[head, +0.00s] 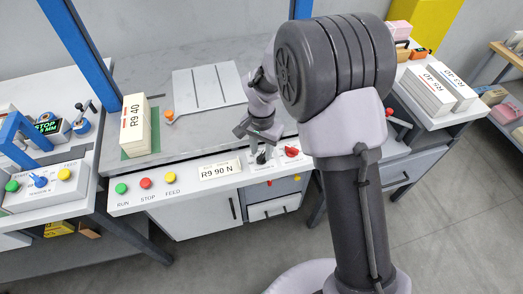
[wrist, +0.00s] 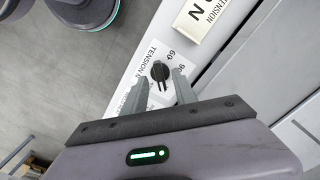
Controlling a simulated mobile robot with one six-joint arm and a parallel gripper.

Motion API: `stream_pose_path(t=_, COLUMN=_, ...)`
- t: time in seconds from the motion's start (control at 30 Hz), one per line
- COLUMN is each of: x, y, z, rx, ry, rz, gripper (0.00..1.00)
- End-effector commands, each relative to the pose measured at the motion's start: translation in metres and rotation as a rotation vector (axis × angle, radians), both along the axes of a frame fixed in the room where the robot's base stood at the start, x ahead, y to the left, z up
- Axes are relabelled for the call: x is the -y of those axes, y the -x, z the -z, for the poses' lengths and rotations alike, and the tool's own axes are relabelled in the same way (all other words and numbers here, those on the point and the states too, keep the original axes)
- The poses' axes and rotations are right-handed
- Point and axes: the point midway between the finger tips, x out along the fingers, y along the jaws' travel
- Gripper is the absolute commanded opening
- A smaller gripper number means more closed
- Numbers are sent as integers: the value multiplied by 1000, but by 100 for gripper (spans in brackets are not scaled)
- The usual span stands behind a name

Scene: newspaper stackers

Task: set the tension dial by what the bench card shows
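The bench card (head: 220,171) is a cream block on the front ledge of the middle bench and reads R9 90 N. Part of it shows at the top of the wrist view (wrist: 205,14). The tension dial (wrist: 160,72) is a black knob on a white plate marked TENSION N, with small numbers around it. I cannot read its pointer surely. In the head view the dial (head: 261,158) is right of the card. My gripper (head: 256,143) is over the dial, its fingers (wrist: 160,80) apart on either side of the knob, with gaps visible.
Green, red and yellow buttons (head: 145,183) sit left of the card. A red knob (head: 291,152) is close right of the dial. A stack marked R9 40 (head: 136,125) stands on a green mat behind. Another console (head: 44,186) is at left.

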Motion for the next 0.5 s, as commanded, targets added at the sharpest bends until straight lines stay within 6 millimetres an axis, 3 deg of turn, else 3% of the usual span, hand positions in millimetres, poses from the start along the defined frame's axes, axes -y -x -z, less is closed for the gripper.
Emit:
stream_pose_path(t=0.3, x=0, y=-1, z=-111, rx=6, ry=-2, rz=1, gripper=34)
stream_pose_path(t=0.5, x=0, y=-1, z=-153, rx=3, ry=-2, rz=1, gripper=34)
